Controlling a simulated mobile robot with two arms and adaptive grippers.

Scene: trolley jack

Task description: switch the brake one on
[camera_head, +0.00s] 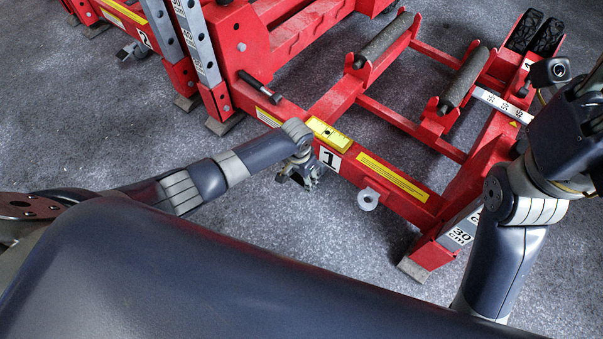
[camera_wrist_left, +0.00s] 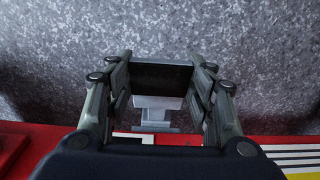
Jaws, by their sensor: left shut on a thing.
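The red trolley jack frame (camera_head: 395,205) carries a white plate with the number 1 (camera_head: 330,158). My left gripper (camera_head: 302,178) is low at the near side of this frame, just left of the plate. In the left wrist view its two fingers (camera_wrist_left: 160,85) are on either side of a black pad on a grey stem, the brake one lever (camera_wrist_left: 160,78), and are shut on it. The red frame is below the stem in that view. In the head view my gripper and wrist largely hide the lever. My right gripper's fingers are not seen.
A yellow level (camera_head: 328,134) lies on the frame, close to my left wrist. A black handle (camera_head: 258,86) sticks out further left. A metal ring (camera_head: 368,199) is on the frame's near side. Two rollers (camera_head: 465,76) lie behind. Grey floor around the frame is free.

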